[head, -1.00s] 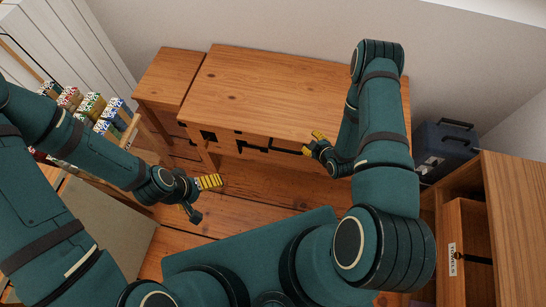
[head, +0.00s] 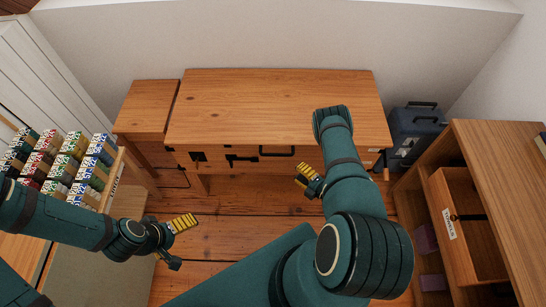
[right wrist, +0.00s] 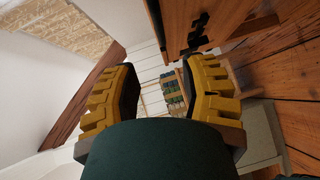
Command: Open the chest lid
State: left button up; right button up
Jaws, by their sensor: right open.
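The wooden chest (head: 275,105) stands against the far wall in the head view, its flat lid down. A black bar handle (head: 277,151) and black latch hardware (head: 240,159) are on its front. Its front also shows at the top of the right wrist view (right wrist: 180,22). My right gripper (head: 307,178) is open and empty, in front of the chest, below and right of the handle. In the right wrist view its yellow-padded fingers (right wrist: 165,95) are wide apart. My left gripper (head: 186,242) is open and empty, farther from the chest at lower left. My right arm hides part of the chest's right front.
A dark blue case (head: 413,128) is right of the chest. A wooden unit with a labelled drawer (head: 465,215) stands at the right. Plank floor lies clear before the chest.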

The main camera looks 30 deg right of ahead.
aim_at(276, 155)
jog(key=b+x, duration=0.2)
jog(key=x, duration=1.1)
jog(key=shift+w, duration=0.1)
jog(key=shift+o, duration=0.3)
grip_shut()
